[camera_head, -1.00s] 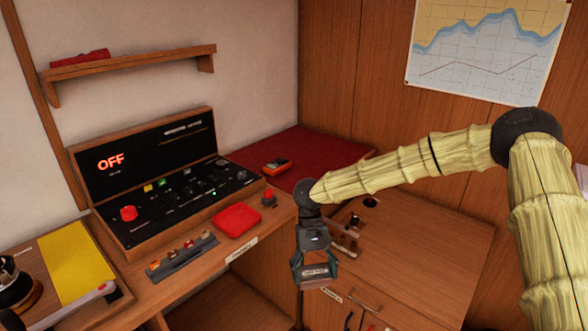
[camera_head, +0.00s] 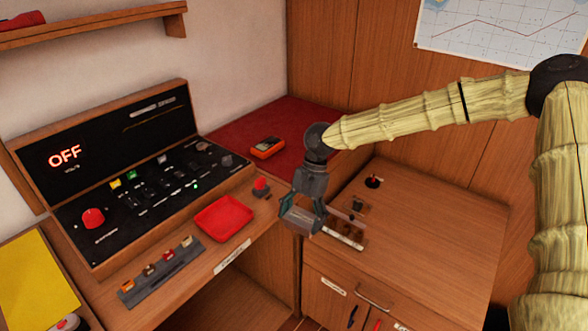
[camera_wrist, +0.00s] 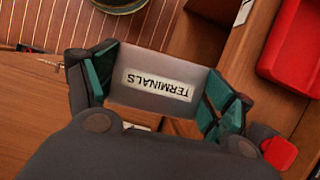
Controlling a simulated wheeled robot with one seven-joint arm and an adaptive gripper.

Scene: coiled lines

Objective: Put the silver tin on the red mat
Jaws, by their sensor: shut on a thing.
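The silver tin (camera_wrist: 160,82), with a TERMINALS label, is gripped between the green-padded fingers of my gripper (camera_wrist: 160,85) in the wrist view. In the head view my gripper (camera_head: 302,214) holds the tin (camera_head: 299,220) in the air, in front of the gap between the console counter and the low cabinet. The red mat (camera_head: 223,218), a small square with a raised rim, lies on the counter to the left of my gripper. It also shows at the upper right of the wrist view (camera_wrist: 297,50). The tin is apart from it.
A red-topped switch (camera_head: 261,187) stands between the mat and my gripper. A strip of small items (camera_head: 160,270) lies left of the mat, before the black control panel (camera_head: 140,195). An orange device (camera_head: 267,148) rests on the dark red surface (camera_head: 230,142) behind. A wooden holder (camera_head: 345,230) is on the cabinet.

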